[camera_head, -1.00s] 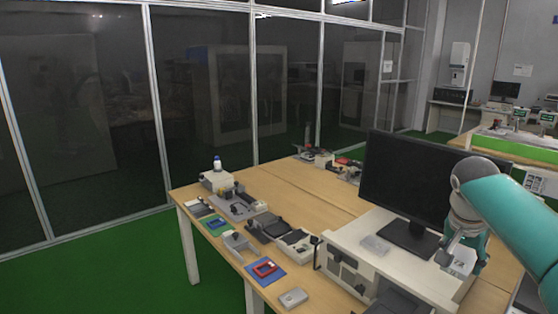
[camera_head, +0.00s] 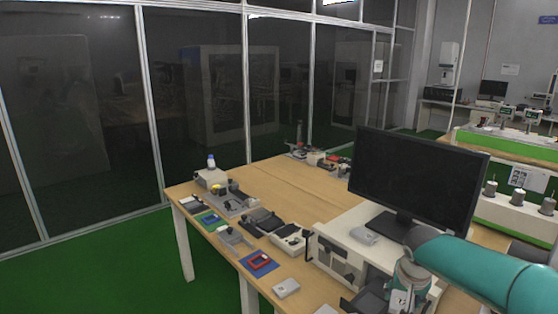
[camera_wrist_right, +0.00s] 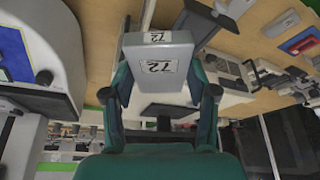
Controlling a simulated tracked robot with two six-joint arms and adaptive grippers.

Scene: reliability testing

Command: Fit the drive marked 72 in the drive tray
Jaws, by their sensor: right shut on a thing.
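The grey drive marked 72 (camera_wrist_right: 140,54) is held in my right gripper (camera_wrist_right: 160,92), which is shut on its sides in the right wrist view. Two of its labels reading 72 face that camera. In the head view my right gripper (camera_head: 401,292) is low, in front of the monitor; only part of the drive shows there, at the bottom edge. A red frame, which looks like the drive tray (camera_head: 260,262), lies on a blue mat near the table's front edge, left of my gripper and apart from it. My left gripper is not in view.
A monitor (camera_head: 418,178) stands on a white raised shelf (camera_head: 345,229) close behind my right gripper. One grey box (camera_head: 364,236) lies on the shelf, another (camera_head: 286,288) on the wooden table. Several devices line the table's left side. The table's middle (camera_head: 285,185) is clear.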

